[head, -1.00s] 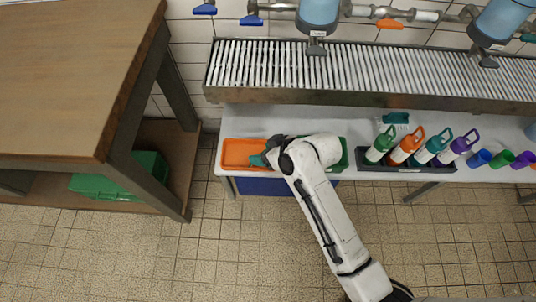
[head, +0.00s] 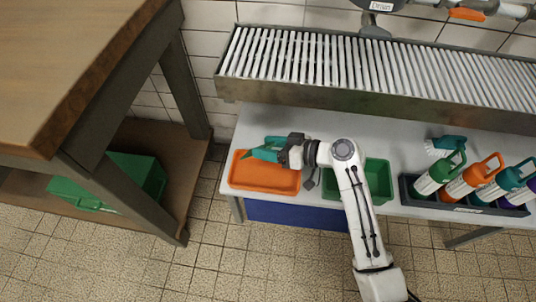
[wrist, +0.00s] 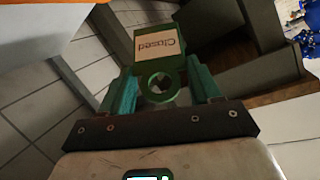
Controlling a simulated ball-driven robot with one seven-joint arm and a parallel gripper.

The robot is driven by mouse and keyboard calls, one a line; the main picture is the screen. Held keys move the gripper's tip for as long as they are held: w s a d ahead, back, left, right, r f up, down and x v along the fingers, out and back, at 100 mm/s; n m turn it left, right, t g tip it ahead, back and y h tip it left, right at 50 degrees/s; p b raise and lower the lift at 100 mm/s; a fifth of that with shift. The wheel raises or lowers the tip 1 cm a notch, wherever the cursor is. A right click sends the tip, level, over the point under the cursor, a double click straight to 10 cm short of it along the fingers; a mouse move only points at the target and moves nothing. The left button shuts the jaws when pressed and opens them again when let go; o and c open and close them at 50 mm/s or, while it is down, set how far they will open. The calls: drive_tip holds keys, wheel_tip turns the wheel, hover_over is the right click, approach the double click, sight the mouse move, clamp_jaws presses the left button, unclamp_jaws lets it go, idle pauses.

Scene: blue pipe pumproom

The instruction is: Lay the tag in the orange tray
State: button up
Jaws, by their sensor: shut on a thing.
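The tag is green with a pale label reading "Closed" and a ring-shaped end; it shows in the wrist view (wrist: 160,48). My gripper (wrist: 160,92), with teal fingers, is shut on the tag at its ring end. In the head view my gripper (head: 265,150) is over the back part of the orange tray (head: 262,178), and the tag cannot be told apart from the teal fingers. The tray is shallow and its visible floor looks empty. How high the tag is above the tray cannot be told.
A green tray (head: 377,181) stands right of the orange one on the pale bench. Further right, a dark rack (head: 463,209) holds several bottles. A slatted metal shelf (head: 380,84) runs behind. A wooden table (head: 75,60) stands at the left, with a green crate (head: 120,178) below.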

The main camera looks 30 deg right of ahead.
drive_tip(key=shift+w+d+f+b, duration=0.15)
drive_tip(key=shift+w+f+b, duration=0.15)
drive_tip(key=shift+w, duration=0.05)
drive_tip(key=b, duration=0.8)
hover_over(269, 175)
wheel_tip(269, 175, down, 11)
drive_tip(key=shift+r, duration=0.2)
drive_tip(key=o, duration=1.1)
drive_tip(key=shift+r, duration=0.15)
